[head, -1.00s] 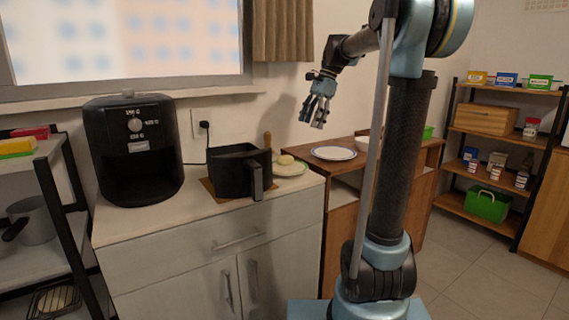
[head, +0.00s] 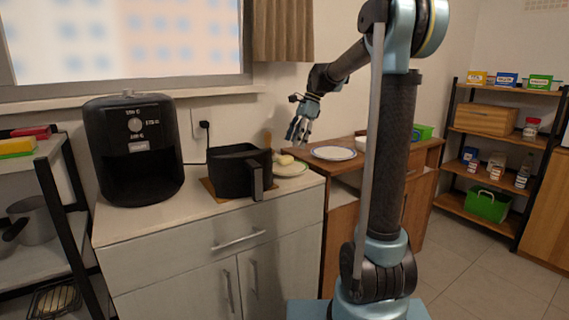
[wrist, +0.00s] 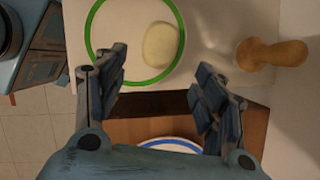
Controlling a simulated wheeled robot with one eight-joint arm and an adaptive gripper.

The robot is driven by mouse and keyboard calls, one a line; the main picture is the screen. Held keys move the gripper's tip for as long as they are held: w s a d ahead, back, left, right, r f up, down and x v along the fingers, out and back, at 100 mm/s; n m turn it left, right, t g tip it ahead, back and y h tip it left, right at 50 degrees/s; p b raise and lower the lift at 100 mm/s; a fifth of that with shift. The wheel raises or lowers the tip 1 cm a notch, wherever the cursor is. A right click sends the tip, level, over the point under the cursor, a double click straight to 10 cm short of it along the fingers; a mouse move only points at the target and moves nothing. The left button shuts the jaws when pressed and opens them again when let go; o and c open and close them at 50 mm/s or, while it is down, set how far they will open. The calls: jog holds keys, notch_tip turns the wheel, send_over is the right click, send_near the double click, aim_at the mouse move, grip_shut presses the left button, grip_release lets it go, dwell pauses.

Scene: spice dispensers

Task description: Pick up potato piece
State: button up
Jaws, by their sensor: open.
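The potato piece (wrist: 160,45) is pale yellow and rounded. It lies on a green-rimmed plate (wrist: 108,69) in the wrist view. In the head view the potato piece (head: 286,160) sits on that plate (head: 297,171) at the right end of the white counter. My gripper (head: 297,137) is above and slightly right of the plate, pointing down. In the wrist view my gripper (wrist: 155,85) has its fingers spread wide and nothing between them. The potato piece lies just beyond the fingertips in that picture.
A black fryer basket (head: 239,172) stands left of the plate, beside the black air fryer (head: 131,148). A wooden pestle-like item (wrist: 272,53) stands near the plate. A blue-rimmed plate (head: 333,153) rests on the wooden cabinet to the right.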

aim_at(287, 157)
jog(key=shift+s+a+x, duration=0.1)
jog(key=shift+a+x, duration=0.05)
jog(key=shift+x, duration=1.55)
jog(key=shift+s+a+x, duration=0.15)
jog(key=shift+x, duration=1.55)
jog(key=shift+r, duration=0.15)
jog(key=c, duration=1.2)
